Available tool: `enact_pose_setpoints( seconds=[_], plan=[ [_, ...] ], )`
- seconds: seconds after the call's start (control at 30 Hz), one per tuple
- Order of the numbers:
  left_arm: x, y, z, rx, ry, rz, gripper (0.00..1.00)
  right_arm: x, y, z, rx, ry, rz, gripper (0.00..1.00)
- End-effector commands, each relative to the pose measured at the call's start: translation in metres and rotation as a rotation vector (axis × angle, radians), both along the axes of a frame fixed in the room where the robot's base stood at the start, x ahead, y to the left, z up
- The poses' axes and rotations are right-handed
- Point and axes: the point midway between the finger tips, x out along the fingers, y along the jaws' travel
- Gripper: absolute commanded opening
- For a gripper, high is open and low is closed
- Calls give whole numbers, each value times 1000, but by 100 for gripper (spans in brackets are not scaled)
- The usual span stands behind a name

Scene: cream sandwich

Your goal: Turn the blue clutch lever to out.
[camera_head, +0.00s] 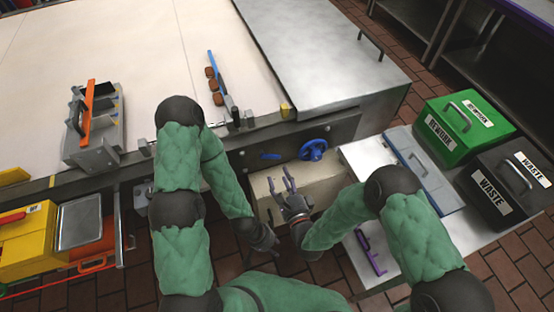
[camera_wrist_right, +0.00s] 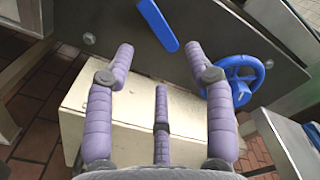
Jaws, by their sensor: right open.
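The blue clutch lever (camera_head: 270,156) is on the dark front panel of the machine, left of a blue handwheel (camera_head: 313,149). In the right wrist view the lever (camera_wrist_right: 158,25) is a flat blue bar, tilted, with its lower end toward the right; its upper end is cut off. My right gripper (camera_head: 281,181) is open and empty in front of the panel, below the lever and apart from it. Its purple-grey fingers (camera_wrist_right: 162,68) are spread in the wrist view. My left gripper (camera_head: 264,246) hangs lower and nearer to me; its dark fingers are too small to read.
The handwheel (camera_wrist_right: 235,78) is close beside a right-gripper finger in the wrist view. A cream box (camera_wrist_right: 130,125) is below the panel. A table (camera_head: 358,262) with a purple handle (camera_head: 370,250) stands at right, near green rework (camera_head: 465,122) and black waste (camera_head: 508,180) boxes.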

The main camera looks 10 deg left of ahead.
Motion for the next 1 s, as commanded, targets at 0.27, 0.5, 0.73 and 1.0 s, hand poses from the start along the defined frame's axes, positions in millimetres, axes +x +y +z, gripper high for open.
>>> enact_pose_setpoints(
  seconds=[0.27, 0.5, 0.73, 1.0],
  plan=[
    [0, 0, -13, 0, 0, 0, 40, 41, 28, -2, -1, -2, 0, 54],
    [0, 0, -18, 0, -1, 0, 40, 63, 42, -2, -2, 0, 0, 54],
    [0, 0, -19, 0, -1, 0, 40, 68, 45, -1, -3, 1, -1, 54],
    [0, 0, -19, 0, -1, -1, 40, 67, 45, -1, -3, 1, -1, 23]
  ],
)
